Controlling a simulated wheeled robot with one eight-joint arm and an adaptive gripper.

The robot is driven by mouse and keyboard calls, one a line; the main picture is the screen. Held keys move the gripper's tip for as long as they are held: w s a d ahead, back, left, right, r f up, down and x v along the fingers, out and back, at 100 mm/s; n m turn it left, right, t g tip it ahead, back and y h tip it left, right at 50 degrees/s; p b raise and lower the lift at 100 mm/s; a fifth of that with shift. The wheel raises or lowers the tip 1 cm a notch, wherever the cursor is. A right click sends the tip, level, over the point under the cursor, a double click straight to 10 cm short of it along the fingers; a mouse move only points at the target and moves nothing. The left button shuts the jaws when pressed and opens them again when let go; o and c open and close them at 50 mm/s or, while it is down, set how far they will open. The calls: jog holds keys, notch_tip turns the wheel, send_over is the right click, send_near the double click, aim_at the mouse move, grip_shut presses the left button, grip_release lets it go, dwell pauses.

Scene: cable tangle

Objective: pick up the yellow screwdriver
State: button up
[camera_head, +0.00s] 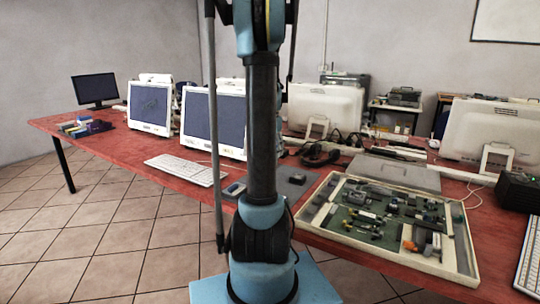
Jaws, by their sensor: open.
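I cannot make out a yellow screwdriver for sure. At the far left of the red table (52,124) lies a cluster of small blue, purple and yellowish items (85,126), too small to tell apart. A shallow cream tray (455,262) at the right holds a green board with many small parts, some yellow or orange; none is clearly a screwdriver. My arm stands upright in the middle of the picture and hides part of the table behind it. My gripper is outside the picture.
Two white monitors (151,106) and a white keyboard (185,169) stand left of my arm. A black headset (318,154) lies behind the tray. More monitors stand at the back right, and a black box (517,193) sits at the right edge. Tiled floor is clear at the left.

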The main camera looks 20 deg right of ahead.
jog(key=shift+f, duration=0.25)
jog(key=c, duration=0.9)
jog(key=shift+r, duration=0.2)
